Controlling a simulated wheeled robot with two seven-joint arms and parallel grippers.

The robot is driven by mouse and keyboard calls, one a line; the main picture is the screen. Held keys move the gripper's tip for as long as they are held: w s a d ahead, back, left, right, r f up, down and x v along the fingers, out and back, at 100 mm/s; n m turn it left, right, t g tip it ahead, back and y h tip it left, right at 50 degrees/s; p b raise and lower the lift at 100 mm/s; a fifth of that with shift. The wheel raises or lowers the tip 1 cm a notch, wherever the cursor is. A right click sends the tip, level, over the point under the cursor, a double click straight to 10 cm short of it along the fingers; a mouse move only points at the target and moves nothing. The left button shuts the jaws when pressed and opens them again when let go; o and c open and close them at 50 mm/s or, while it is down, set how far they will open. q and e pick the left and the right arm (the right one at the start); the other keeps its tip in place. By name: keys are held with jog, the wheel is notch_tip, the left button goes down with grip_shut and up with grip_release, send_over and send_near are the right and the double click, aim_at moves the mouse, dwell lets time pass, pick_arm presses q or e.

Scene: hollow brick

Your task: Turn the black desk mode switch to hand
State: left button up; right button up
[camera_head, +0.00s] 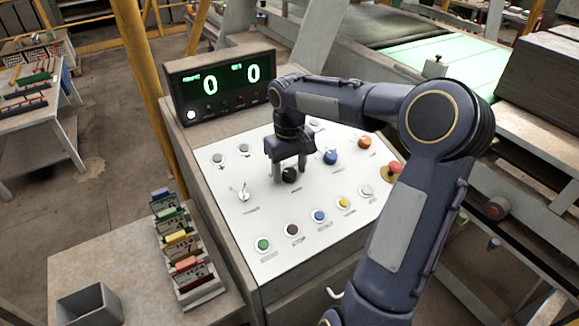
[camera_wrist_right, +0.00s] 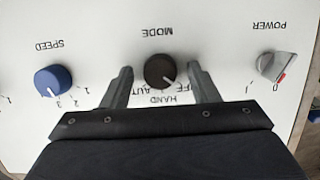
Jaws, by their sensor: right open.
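The black mode switch (camera_head: 290,175) is a round knob on the white sloping panel. In the right wrist view the black knob (camera_wrist_right: 160,70) shows upside down beside the word MODE, with HAND below it, AUTO at lower left and OFF at lower right. Its pale pointer line aims to the lower right, toward OFF. My right gripper (camera_head: 289,172) is over the knob from above, open. In the wrist view its two fingers (camera_wrist_right: 159,72) stand on either side of the knob, with gaps between. I cannot tell how deep the fingertips reach. My left gripper is not in view.
A blue speed knob (camera_wrist_right: 53,80) and a grey power switch (camera_wrist_right: 278,66) flank the mode switch. A red emergency button (camera_head: 396,167) and several coloured buttons sit on the panel. A display box (camera_head: 222,85) reading 0 and 0 stands behind. A card rack (camera_head: 190,255) is left.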

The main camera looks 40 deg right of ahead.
jog(key=c, duration=1)
jog(key=shift+o, duration=0.2)
jog(key=shift+m, duration=0.3)
jog(key=m+y+b, duration=0.1)
jog(key=m, duration=0.3)
jog(key=shift+d, duration=0.1)
jog(key=m+t+y, duration=0.1)
jog(key=m, duration=0.3)
jog(key=shift+s+d+m+b, duration=0.1)
jog(key=shift+s+m+b, duration=0.05)
jog(key=shift+m+b, duration=0.2)
jog(key=shift+m, duration=0.25)
jog(key=o, duration=1)
jog(key=shift+c, duration=0.2)
